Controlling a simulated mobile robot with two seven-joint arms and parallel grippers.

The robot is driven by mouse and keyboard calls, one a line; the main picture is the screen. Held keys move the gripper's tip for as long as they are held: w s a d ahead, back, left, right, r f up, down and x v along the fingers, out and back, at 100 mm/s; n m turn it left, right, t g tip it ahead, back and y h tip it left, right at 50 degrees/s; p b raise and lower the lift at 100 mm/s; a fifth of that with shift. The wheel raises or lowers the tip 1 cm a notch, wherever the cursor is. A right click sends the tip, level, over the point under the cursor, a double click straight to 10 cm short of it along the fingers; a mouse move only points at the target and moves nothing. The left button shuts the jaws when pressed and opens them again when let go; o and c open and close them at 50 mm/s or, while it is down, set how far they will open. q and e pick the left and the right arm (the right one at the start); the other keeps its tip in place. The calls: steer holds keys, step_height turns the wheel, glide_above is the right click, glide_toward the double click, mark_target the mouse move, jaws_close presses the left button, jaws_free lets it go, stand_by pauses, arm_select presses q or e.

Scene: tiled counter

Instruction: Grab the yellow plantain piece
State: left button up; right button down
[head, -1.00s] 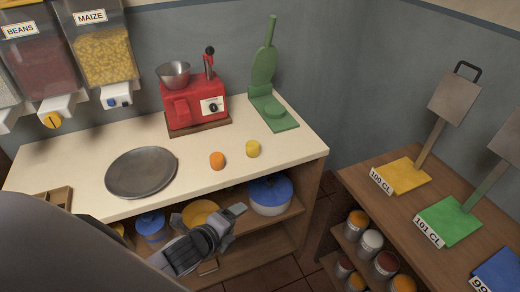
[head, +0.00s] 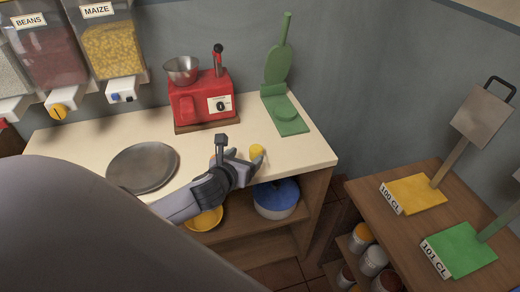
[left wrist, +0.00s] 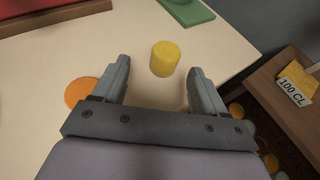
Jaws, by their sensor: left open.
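The yellow plantain piece (head: 257,151) is a short cylinder on the cream counter, near its front right. In the left wrist view the yellow plantain piece (left wrist: 165,58) stands upright just beyond the fingertips, roughly between them and slightly nearer the right finger. My left gripper (head: 238,154) is open and empty, low over the counter with its fingers pointing at the piece. Both fingers of the left gripper (left wrist: 158,75) show in the wrist view. My right gripper is not in view.
A round grey plate (head: 143,168) lies left on the counter (head: 75,150). A red machine (head: 203,100) and a green press (head: 287,110) stand behind. A blue-lidded pot (head: 276,198) is on the shelf below. The side table (head: 410,222) stands to the right.

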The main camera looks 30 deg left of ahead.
mark_target(256, 155)
arm_select(q)
steer(key=shift+d+x, duration=0.2)
steer(key=shift+x, duration=1.45)
steer(key=shift+d+x, duration=0.2)
steer(key=shift+x, duration=1.5)
steer(key=c, duration=1.1)
